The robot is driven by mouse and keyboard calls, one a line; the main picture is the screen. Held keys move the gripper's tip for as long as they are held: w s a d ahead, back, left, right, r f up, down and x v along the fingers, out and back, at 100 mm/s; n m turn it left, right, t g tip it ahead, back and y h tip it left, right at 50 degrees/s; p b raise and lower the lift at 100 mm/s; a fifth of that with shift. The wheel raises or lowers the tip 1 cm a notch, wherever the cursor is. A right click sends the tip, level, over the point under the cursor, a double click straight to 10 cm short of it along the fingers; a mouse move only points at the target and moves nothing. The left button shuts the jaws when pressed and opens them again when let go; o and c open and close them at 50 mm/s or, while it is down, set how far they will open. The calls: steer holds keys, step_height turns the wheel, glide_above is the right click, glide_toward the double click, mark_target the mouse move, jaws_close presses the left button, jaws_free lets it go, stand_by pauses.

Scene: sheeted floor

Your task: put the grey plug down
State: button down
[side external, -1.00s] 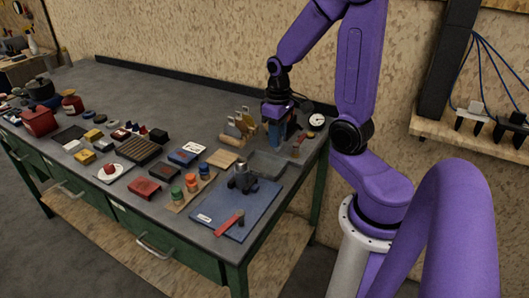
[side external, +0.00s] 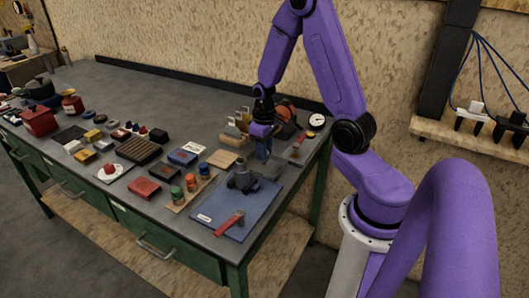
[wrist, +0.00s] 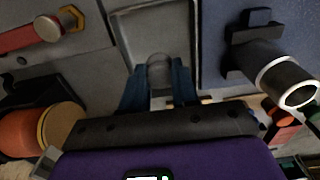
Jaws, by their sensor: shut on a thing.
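My gripper (side external: 263,156) has blue fingers and points down over the shallow grey tray (side external: 274,170) near the right end of the bench. In the wrist view, my gripper (wrist: 160,84) is shut on the grey plug (wrist: 160,66), a small rounded grey piece between the fingertips. The tray (wrist: 193,40) lies beyond and below the fingers there. The plug is too small to make out in the side view. I cannot tell whether it touches the tray.
A dark grey pipe-like fixture (side external: 243,181) stands on a blue mat (side external: 212,214), close to my gripper, with a red-handled tool (side external: 229,223) in front. An orange round thing (side external: 286,110) stands behind. A red part with brass (wrist: 48,29) lies left in the wrist view.

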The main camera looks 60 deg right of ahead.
steer(key=shift+f, duration=0.5)
steer(key=shift+f, duration=0.1)
steer(key=c, duration=0.8)
jaws_free()
steer(key=shift+c, duration=0.2)
